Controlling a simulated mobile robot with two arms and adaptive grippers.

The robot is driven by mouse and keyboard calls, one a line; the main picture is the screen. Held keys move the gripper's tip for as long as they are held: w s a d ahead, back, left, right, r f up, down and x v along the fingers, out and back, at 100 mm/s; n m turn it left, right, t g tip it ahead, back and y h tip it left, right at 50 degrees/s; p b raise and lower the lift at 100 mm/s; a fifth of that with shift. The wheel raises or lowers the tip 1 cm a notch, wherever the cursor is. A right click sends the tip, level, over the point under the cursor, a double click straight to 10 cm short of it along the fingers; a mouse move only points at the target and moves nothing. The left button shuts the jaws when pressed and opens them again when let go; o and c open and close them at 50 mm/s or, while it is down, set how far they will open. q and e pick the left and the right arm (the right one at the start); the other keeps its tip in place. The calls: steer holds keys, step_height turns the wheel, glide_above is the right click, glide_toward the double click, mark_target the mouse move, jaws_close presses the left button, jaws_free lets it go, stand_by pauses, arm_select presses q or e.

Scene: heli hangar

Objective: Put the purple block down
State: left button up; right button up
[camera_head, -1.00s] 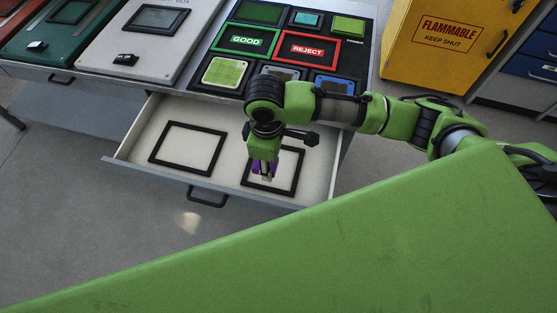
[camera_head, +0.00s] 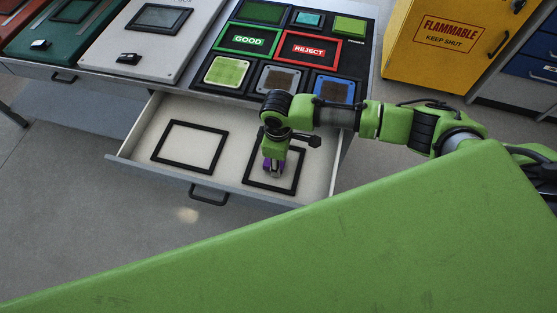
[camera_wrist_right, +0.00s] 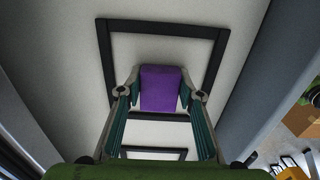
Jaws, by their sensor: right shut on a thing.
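The purple block (camera_wrist_right: 160,88) is between the fingers of my right gripper (camera_wrist_right: 160,95), which is shut on it. In the head view my right gripper (camera_head: 273,170) points down into the open drawer, over the right black square frame (camera_head: 247,181). Only a little of the purple block (camera_head: 266,163) shows there beside the fingers. In the wrist view the block lies within the outline of a black frame (camera_wrist_right: 162,27) on the pale drawer floor. I cannot tell whether the block touches the floor. My left gripper is not in view.
The open drawer (camera_head: 140,140) holds a second black frame (camera_head: 190,146) on the left, empty. Above it is the worktop with a GOOD panel (camera_head: 247,41), a REJECT panel (camera_head: 307,49) and several coloured square pads. A yellow flammables cabinet (camera_head: 440,45) stands at right.

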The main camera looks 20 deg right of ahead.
steer(key=shift+f, duration=0.15)
steer(key=o, duration=1.2)
steer(key=shift+c, duration=0.2)
step_height(320, 180, up, 12)
steer(key=shift+r+b, duration=0.2)
steer(key=shift+b, duration=0.25)
steer(key=shift+f, duration=0.1)
